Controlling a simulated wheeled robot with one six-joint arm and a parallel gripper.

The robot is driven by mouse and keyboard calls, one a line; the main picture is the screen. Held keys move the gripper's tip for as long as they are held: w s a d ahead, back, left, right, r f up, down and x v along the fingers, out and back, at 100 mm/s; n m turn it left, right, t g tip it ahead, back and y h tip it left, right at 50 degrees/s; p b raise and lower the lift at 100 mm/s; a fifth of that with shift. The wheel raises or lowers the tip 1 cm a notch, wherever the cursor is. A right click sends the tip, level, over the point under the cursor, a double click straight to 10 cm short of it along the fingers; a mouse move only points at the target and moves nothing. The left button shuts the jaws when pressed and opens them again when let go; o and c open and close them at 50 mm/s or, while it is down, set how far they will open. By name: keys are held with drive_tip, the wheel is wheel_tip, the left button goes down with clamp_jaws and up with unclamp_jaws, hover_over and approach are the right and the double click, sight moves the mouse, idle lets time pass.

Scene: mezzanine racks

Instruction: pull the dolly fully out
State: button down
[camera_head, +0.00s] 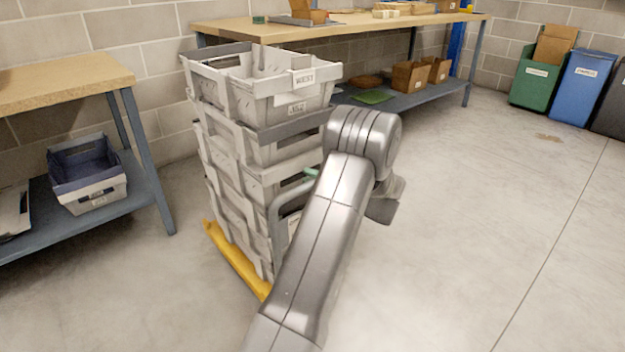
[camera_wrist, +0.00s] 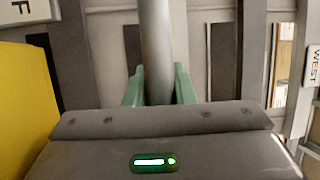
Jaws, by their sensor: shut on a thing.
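The dolly (camera_head: 236,258) is a low yellow base on the floor, left of my arm, with a tall stack of grey crates (camera_head: 262,92) on it. A grey handle bar (camera_head: 279,215) stands at the stack's right side. My gripper (camera_wrist: 159,88) has green fingers, one on each side of the grey handle bar (camera_wrist: 155,45) in the wrist view, and is shut on it. In the head view my arm hides most of the gripper and the stack's lower right. A yellow part (camera_wrist: 22,95) shows at the left of the wrist view.
A workbench (camera_head: 365,28) with a lower shelf stands behind the stack against the wall. Another bench (camera_head: 62,82) at left holds a grey crate (camera_head: 90,190) on its shelf. Green (camera_head: 533,82) and blue (camera_head: 580,88) bins stand back right. The floor (camera_head: 480,210) at right is clear.

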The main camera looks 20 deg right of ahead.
drive_tip(key=c, duration=1.2)
unclamp_jaws()
drive_tip(key=shift+s+d, duration=0.1)
drive_tip(key=shift+s, duration=0.2)
drive_tip(key=shift+c, duration=0.2)
drive_tip(key=shift+d, duration=0.1)
drive_tip(key=p+v, duration=0.3)
drive_tip(key=v, duration=1)
drive_tip(key=shift+s+f+p, duration=0.2)
drive_tip(key=shift+s+p, duration=0.15)
drive_tip(key=shift+w, duration=0.1)
drive_tip(key=b+x, duration=0.3)
drive_tip(key=x, duration=1.1)
drive_tip(key=shift+d+b, duration=0.2)
drive_tip(key=shift+b, duration=0.1)
drive_tip(key=shift+r, duration=0.1)
